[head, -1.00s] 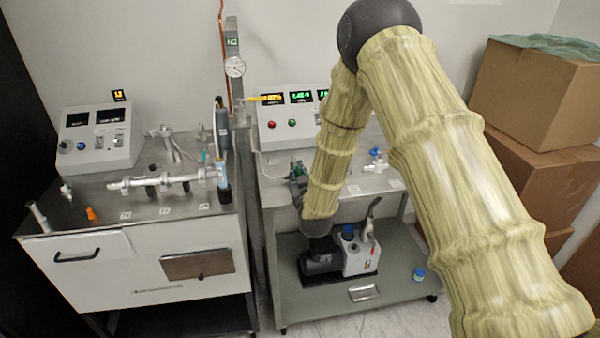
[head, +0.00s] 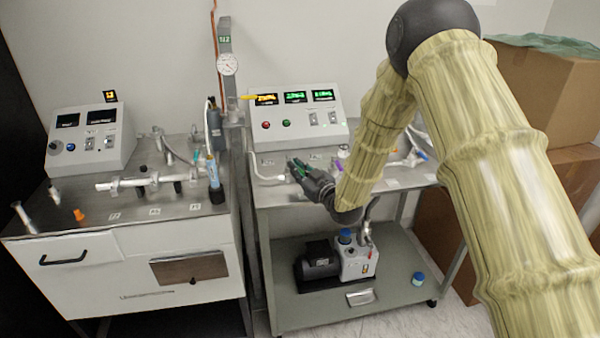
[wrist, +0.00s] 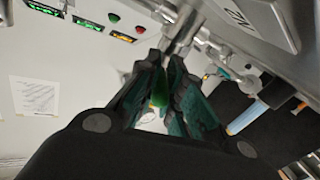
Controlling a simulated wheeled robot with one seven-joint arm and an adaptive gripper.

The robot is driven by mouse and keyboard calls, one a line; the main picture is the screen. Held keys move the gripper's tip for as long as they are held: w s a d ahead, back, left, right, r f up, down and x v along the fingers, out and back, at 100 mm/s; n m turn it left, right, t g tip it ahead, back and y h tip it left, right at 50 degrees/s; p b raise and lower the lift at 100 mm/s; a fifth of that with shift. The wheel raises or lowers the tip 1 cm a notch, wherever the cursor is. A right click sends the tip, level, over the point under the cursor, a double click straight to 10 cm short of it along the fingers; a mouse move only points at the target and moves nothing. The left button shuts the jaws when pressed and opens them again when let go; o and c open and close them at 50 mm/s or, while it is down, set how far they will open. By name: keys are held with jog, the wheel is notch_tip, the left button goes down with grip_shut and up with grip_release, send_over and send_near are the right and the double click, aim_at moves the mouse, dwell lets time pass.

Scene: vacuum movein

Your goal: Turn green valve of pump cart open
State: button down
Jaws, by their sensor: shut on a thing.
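The pump cart (head: 285,240) stands right of centre in the head view, with a control box on its top shelf and a pump below. My gripper (head: 296,166) is over the left part of the cart's top. In the wrist view my gripper (wrist: 162,85) is shut on the green valve handle (wrist: 160,90), which sits between the dark fingers beside a metal pipe. The fingers hide part of the handle and the valve body, so I cannot tell its turn angle. In the head view the valve is mostly hidden by my gripper.
The control box (head: 297,110) with lit displays stands behind my gripper. A white bench (head: 150,270) with glassware and a blue-labelled tube (head: 214,172) is to the left. A black and white pump (head: 355,262) sits on the lower shelf. Cardboard boxes (head: 540,90) are at right.

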jog(key=shift+w+r, duration=0.1)
jog(key=shift+r, duration=0.05)
jog(key=c, duration=1.5)
grip_release()
jog(key=shift+o, duration=0.2)
jog(key=v, duration=1.2)
